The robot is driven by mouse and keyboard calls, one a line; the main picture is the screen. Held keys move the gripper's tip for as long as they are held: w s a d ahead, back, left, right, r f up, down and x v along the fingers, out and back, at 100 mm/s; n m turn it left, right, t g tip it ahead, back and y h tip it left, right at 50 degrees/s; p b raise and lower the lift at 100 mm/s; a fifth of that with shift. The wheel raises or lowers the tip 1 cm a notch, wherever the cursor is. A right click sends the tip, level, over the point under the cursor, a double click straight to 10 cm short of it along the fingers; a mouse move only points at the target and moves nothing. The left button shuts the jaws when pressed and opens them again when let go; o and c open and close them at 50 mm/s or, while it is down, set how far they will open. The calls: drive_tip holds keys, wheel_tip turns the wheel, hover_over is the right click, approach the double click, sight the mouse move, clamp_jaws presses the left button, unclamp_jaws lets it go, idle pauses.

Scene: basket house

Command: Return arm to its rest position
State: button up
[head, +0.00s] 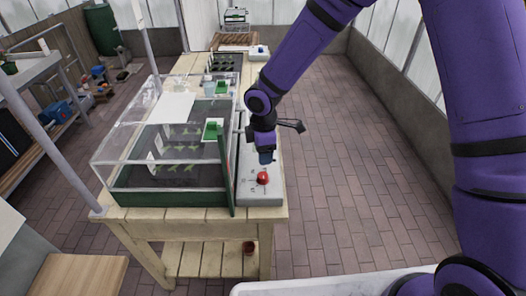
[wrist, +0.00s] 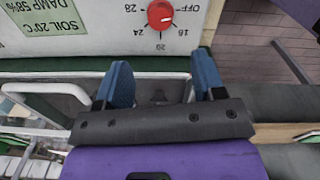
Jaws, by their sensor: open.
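My purple arm reaches from the right side of the head view to the wooden bench. My gripper (head: 265,157) is just above a grey control panel (head: 246,196) at the bench's right edge, near a red knob (head: 263,178). In the wrist view my gripper (wrist: 165,85) shows two blue fingers apart with nothing held between them. The red knob (wrist: 160,15) is beyond the fingertips, apart from them, on a dial with numbers and an OFF mark. The control panel (wrist: 100,25) also carries a green label reading "SOIL 20°C DAMP 58%".
A clear-walled propagator box (head: 150,185) with a green base stands left of the panel on the wooden bench (head: 150,222). A green-topped item (head: 212,130) sits at its edge. Brick floor (head: 345,150) right of the bench is clear. A shelf (head: 25,75) stands at left.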

drive_tip(key=s+d+r+m+t+h, duration=0.1)
drive_tip(key=s+d+r+m, duration=0.15)
drive_tip(key=d+r, duration=0.45)
drive_tip(key=s+d+r+m+t, duration=0.15)
drive_tip(key=d+r+m, duration=0.3)
drive_tip(key=r, duration=0.45)
drive_tip(key=s+d+r+m+h, duration=0.1)
drive_tip(key=s+d+r+m, duration=0.2)
drive_tip(key=d+r, duration=0.4)
drive_tip(key=s+d+r+m+t+y, duration=0.1)
drive_tip(key=s+d+r+m, duration=0.3)
drive_tip(key=s, duration=0.5)
drive_tip(key=s+d+r+m+t+y, duration=0.1)
drive_tip(key=s+d+r+m, duration=0.3)
drive_tip(key=s, duration=0.6)
wheel_tip(320, 180, up, 2)
drive_tip(key=shift+d+r+m, duration=0.1)
drive_tip(key=shift+d+m, duration=0.15)
drive_tip(key=shift+m, duration=0.55)
